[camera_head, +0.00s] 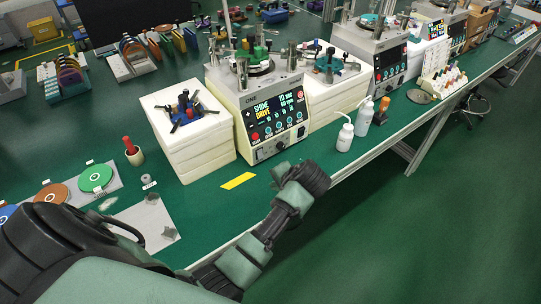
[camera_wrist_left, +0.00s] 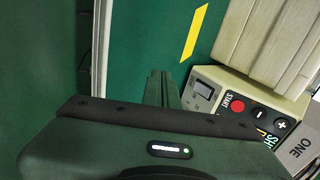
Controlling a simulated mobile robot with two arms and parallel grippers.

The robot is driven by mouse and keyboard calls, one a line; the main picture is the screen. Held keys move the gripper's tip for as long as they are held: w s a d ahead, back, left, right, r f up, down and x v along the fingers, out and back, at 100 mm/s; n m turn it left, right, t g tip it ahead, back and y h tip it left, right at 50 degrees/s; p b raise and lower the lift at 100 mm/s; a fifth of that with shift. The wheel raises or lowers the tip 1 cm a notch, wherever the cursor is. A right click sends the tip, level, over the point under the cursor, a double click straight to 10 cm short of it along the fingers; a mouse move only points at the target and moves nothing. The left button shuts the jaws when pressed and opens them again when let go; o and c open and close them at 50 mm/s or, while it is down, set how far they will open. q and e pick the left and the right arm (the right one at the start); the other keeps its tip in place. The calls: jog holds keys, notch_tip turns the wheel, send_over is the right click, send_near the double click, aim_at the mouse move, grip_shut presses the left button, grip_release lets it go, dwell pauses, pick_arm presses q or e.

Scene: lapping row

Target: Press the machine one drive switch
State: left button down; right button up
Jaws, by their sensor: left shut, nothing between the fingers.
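Machine one (camera_head: 262,105) is a cream box with a dark lit control panel and a round lapping plate on top. A small grey rocker switch (camera_wrist_left: 203,90) sits at the panel's edge beside the red START button (camera_wrist_left: 236,105) in the left wrist view. The switch also shows at the panel's lower left in the head view (camera_head: 257,154). My left gripper (camera_wrist_left: 162,88) is shut and empty in front of the machine, with its fingers to the left of the switch in the wrist view and apart from it. My right gripper is not in view.
A white foam block stack (camera_head: 192,145) stands left of the machine. Yellow tape (camera_head: 238,181) marks the green bench in front. Two white bottles (camera_head: 345,137) stand to the right. A red-handled tool in a cup (camera_head: 132,152) and colored discs (camera_head: 95,178) lie left.

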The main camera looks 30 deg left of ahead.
pick_arm(q)
jog(key=w+r+y, duration=0.1)
jog(key=w+r, duration=0.4)
jog(key=shift+w+d+m+y, duration=0.15)
jog(key=shift+w+m+y, duration=0.1)
jog(key=shift+m+y, duration=0.05)
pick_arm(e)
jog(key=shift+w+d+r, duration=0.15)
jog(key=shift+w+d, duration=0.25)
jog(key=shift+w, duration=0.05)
pick_arm(q)
jog(key=shift+f, duration=0.1)
jog(key=p, duration=0.1)
send_near(261, 159)
notch_tip(261, 159, down, 3)
jog(key=shift+w+f, duration=0.1)
jog(key=shift+f, duration=0.1)
jog(key=a, duration=0.1)
jog(key=w+a, duration=0.1)
jog(key=a+p, duration=0.1)
jog(key=shift+w+f, duration=0.15)
jog(key=shift+f, duration=0.15)
jog(key=shift+w+a, duration=0.15)
jog(key=shift+a, duration=0.3)
jog(key=shift+f, duration=0.1)
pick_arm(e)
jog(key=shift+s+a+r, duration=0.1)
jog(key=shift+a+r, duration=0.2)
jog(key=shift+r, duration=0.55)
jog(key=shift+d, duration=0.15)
